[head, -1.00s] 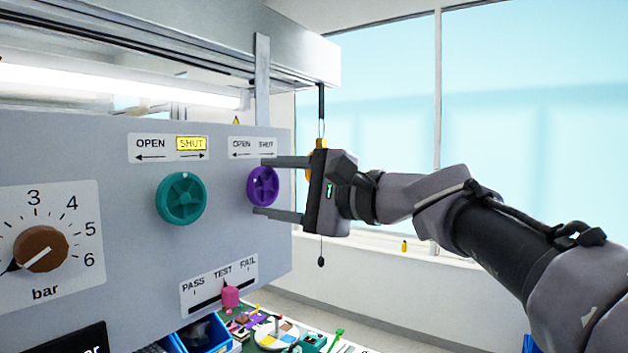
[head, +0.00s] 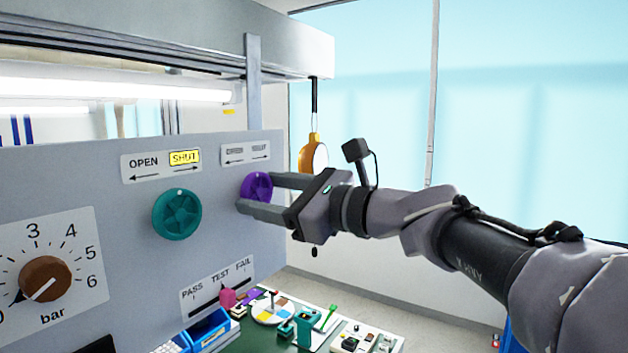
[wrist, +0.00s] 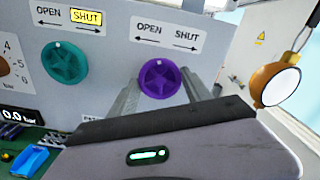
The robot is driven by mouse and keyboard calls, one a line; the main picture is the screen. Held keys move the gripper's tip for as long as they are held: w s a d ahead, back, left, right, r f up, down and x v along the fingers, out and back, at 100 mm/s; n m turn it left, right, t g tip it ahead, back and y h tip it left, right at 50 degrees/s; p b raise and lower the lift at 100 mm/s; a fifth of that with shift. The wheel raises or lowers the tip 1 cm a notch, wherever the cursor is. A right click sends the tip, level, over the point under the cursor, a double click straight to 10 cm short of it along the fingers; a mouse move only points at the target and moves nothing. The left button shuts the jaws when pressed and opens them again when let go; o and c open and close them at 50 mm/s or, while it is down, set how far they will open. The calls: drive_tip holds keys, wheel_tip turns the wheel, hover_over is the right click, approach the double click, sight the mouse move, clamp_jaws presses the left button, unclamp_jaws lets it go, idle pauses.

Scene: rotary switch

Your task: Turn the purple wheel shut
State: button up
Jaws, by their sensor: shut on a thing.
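The purple wheel (head: 257,187) is on the grey panel under a label with OPEN on its left and SHUT on its right. It also shows in the wrist view (wrist: 160,78), with a pale mark near its top. My gripper (head: 257,194) is shut on the purple wheel, one finger on its upper right side and one on its lower left in the head view. In the wrist view the fingers (wrist: 160,88) reach to either side of the wheel. Parts of the wheel's edge are hidden by the fingers.
A teal wheel (head: 177,214) is left of the purple one, its SHUT label lit yellow. A brown knob (head: 45,279) and a pink slider (head: 227,298) are on the same panel. An orange round thing (head: 313,154) hangs behind my gripper. Small items lie on the green bench below.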

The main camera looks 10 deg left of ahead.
drive_tip(key=shift+m+p, duration=0.8)
drive_tip(key=shift+m, duration=0.3)
drive_tip(key=o, duration=1.4)
drive_tip(key=shift+c, duration=0.2)
drive_tip(key=b+v, duration=0.2)
drive_tip(key=v, duration=1.5)
drive_tip(key=shift+d+b, duration=0.25)
drive_tip(key=shift+b, duration=0.1)
drive_tip(key=shift+s+f, duration=0.1)
drive_tip(key=shift+s, duration=0.05)
